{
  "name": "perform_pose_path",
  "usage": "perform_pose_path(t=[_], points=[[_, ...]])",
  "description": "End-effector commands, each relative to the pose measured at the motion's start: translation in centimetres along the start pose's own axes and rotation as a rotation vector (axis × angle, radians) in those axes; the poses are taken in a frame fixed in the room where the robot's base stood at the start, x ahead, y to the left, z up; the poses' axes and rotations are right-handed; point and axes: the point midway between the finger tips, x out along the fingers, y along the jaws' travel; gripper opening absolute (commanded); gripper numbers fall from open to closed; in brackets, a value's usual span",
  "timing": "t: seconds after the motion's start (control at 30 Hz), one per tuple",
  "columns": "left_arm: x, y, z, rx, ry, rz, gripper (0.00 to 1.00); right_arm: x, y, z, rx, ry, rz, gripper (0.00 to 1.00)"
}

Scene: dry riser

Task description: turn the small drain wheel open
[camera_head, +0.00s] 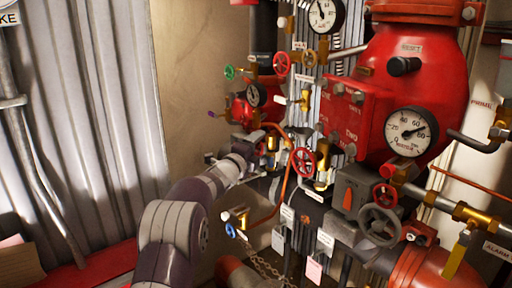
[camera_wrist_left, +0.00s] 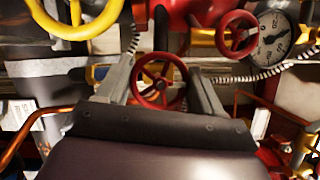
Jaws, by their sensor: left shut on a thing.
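A small red spoked wheel (camera_wrist_left: 160,82) stands between the two fingers of my left gripper (camera_wrist_left: 160,88) in the left wrist view. The fingers lie on its left and right sides, and the gripper is shut on it. In the head view my left gripper (camera_head: 262,172) reaches from the left to the crowded pipework. A red wheel (camera_head: 303,161) shows just right of it; I cannot tell whether this is the held one. No label naming the drain wheel is readable. My right gripper is not in view.
A yellow wheel (camera_wrist_left: 78,18) and another red wheel (camera_wrist_left: 237,34) are close above in the wrist view. A copper pipe (camera_head: 283,190) curves near the gripper. A grey wheel (camera_head: 379,225) and large gauge (camera_head: 410,131) are to the right. Corrugated wall (camera_head: 95,110) is left.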

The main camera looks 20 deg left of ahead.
Motion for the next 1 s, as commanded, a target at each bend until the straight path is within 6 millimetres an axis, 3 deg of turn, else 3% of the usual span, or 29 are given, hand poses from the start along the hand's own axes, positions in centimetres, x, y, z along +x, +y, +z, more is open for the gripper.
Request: perform_pose_path(t=[0.4,1.0], points=[[0.1,-0.5,0.1,-0.360,0.001,0.152,0.36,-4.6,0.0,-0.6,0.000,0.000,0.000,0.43],[0.1,-0.1,0.1,-0.881,0.002,0.368,0.36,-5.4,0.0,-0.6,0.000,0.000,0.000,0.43]])
